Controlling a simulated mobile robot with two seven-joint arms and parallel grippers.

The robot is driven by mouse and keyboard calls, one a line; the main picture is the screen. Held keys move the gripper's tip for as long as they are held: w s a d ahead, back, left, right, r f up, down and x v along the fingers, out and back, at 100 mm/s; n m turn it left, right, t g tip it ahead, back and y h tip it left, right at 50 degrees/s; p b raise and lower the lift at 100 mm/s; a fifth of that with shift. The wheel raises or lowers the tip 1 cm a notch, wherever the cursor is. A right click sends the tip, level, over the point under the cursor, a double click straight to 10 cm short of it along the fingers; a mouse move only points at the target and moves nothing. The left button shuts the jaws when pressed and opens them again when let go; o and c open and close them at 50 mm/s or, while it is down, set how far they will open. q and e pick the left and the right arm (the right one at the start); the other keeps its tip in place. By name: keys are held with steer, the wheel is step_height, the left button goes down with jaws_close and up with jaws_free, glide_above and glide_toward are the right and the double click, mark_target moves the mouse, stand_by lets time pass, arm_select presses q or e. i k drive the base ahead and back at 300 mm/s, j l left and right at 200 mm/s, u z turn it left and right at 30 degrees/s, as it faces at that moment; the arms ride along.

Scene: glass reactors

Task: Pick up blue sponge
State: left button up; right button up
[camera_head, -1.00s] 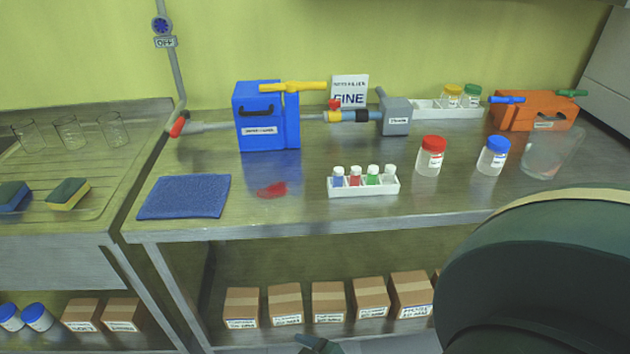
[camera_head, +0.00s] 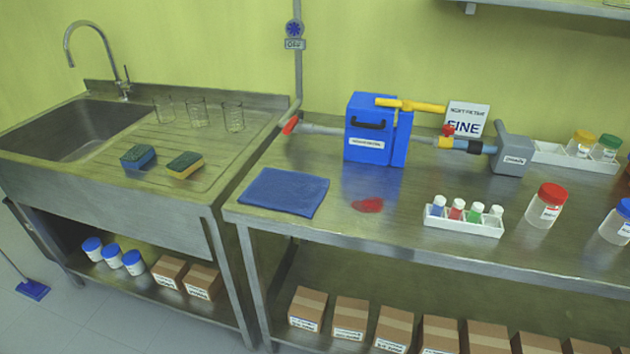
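The blue sponge (camera_head: 138,157), with a dark top layer, lies on the ribbed drainboard of the steel sink unit, to the right of the basin. A second sponge (camera_head: 185,165), yellow with a dark green top, lies just to its right, with a small gap between them. Neither of my grippers shows in the head view now.
The sink basin (camera_head: 70,128) and faucet (camera_head: 96,50) are at the left. Several glass beakers (camera_head: 197,112) stand behind the sponges. The steel table (camera_head: 330,245) holds a blue cloth (camera_head: 284,191), a blue box device (camera_head: 370,130), vials and jars. A blue mop (camera_head: 33,290) is on the floor.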

mark_target(136, 158)
steer(key=j+z, duration=0.2)
steer(key=z, duration=0.55)
steer(key=j+z, duration=0.3)
steer(key=j, duration=0.25)
steer(key=j+z, duration=0.35)
steer(key=j, duration=0.2)
steer(key=k+j+z, duration=0.1)
steer(key=j, duration=0.6)
steer(key=k+j+z, duration=0.15)
steer(key=j, duration=0.2)
